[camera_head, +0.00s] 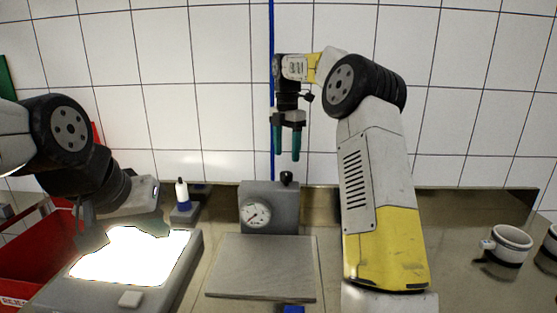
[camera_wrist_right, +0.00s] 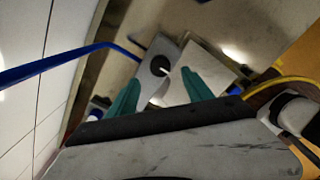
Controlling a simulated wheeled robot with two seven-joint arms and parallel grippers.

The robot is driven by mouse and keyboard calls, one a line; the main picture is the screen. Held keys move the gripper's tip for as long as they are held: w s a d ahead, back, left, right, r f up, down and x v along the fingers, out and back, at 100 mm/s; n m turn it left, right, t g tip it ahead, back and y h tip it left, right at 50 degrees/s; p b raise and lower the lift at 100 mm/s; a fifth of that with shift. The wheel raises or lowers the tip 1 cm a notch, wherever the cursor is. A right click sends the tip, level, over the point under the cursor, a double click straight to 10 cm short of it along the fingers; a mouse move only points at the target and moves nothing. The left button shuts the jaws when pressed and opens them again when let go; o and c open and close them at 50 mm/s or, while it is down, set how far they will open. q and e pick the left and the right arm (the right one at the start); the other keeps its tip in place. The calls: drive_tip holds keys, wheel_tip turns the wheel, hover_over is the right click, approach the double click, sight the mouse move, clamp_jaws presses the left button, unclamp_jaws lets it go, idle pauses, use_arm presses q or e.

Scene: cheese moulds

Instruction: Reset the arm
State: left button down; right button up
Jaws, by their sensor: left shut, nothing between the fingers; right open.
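My right gripper (camera_head: 287,153) hangs with its two teal fingers pointing down and apart, in front of the tiled wall and above the grey gauge block (camera_head: 284,196). It is open and empty. In the right wrist view, the teal fingers of the right gripper (camera_wrist_right: 165,92) show apart, with the block and its black knob beyond them. My left gripper (camera_head: 122,225) is low over the glowing light panel (camera_head: 130,257) at the left. It is shut with nothing held; its fingertips are hard to make out against the glare.
A flat grey plate (camera_head: 262,268) lies before the gauge block. A small white and blue bottle (camera_head: 182,195) stands behind the panel. A red bin (camera_head: 30,250) is at far left. A blue line (camera_head: 271,60) runs up the wall.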

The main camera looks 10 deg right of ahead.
drive_tip(key=shift+r, duration=0.15)
drive_tip(key=s+r+m+t, duration=0.2)
drive_tip(key=s+r+m, duration=0.3)
drive_tip(key=s, duration=0.4)
drive_tip(key=s+r+m+t, duration=0.1)
drive_tip(key=s+r+m, duration=0.1)
drive_tip(key=s+m, duration=0.5)
drive_tip(key=s+f+m+t+y, duration=0.1)
drive_tip(key=s+f+m, duration=0.2)
drive_tip(key=s+m, duration=0.3)
drive_tip(key=s+f+m+t+y, duration=0.1)
drive_tip(key=s+f+m, duration=0.3)
drive_tip(key=s, duration=0.9)
drive_tip(key=shift+s+a+f+m+t, duration=0.3)
drive_tip(key=shift+m+t, duration=0.3)
drive_tip(key=shift+m, duration=0.5)
